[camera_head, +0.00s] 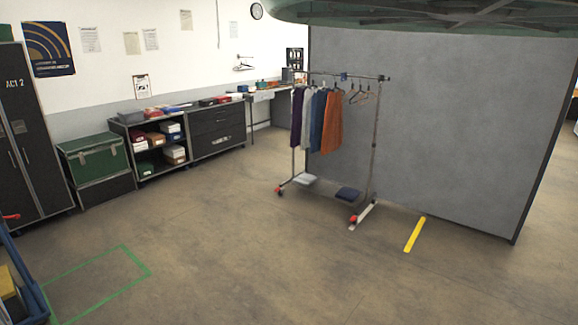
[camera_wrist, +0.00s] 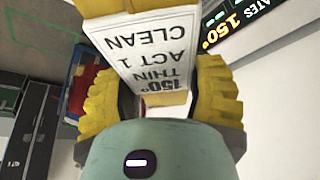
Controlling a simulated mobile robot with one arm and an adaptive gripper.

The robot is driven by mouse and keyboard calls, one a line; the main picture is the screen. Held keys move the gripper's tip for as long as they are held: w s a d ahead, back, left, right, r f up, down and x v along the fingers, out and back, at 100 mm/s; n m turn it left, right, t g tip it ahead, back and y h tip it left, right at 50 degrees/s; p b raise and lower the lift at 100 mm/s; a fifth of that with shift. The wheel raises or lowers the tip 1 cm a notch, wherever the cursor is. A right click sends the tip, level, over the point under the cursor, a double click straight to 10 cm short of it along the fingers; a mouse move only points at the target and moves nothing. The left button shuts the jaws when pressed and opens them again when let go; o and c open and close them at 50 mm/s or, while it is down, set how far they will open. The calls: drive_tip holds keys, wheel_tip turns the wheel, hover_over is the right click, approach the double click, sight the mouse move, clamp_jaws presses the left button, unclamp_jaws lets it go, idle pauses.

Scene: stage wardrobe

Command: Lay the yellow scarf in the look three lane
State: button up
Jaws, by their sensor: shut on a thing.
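In the wrist view my gripper (camera_wrist: 157,82) is shut on a folded yellow cloth (camera_wrist: 105,7), which looks like the yellow scarf. Its white label (camera_wrist: 147,58) faces the camera and reads, upside down, "150°, THIN, ACT 1, CLEAN". The ribbed yellow fingers stand on both sides of it. Most of the cloth is cut off by the top of the picture. My gripper does not show in the head view. I cannot make out a lane marked look three in either view.
A clothes rail (camera_head: 345,76) with hanging garments stands before a grey partition (camera_head: 450,130). Yellow floor tape (camera_head: 415,234) lies right of it. A green tape outline (camera_head: 135,258) and a blue-sided container (camera_head: 30,285) are at lower left. The middle floor is clear. A "150°" sign (camera_wrist: 240,25) is close above.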

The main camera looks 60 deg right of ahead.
drive_tip(key=d+r+m+h+p, duration=0.1)
drive_tip(key=d+r+m+p, duration=0.2)
drive_tip(key=r+p, duration=0.3)
drive_tip(key=d+r+m+h+p, duration=0.1)
drive_tip(key=d+r+m+p, duration=0.2)
drive_tip(key=r, duration=0.9)
drive_tip(key=d+r+m+t+h+p, duration=0.1)
drive_tip(key=d+r+m+p, duration=0.1)
drive_tip(key=d+r+p, duration=0.3)
wheel_tip(320, 180, up, 4)
drive_tip(key=p, duration=0.3)
drive_tip(key=shift+s+d+m+p, duration=0.25)
drive_tip(key=shift+m+p, duration=0.15)
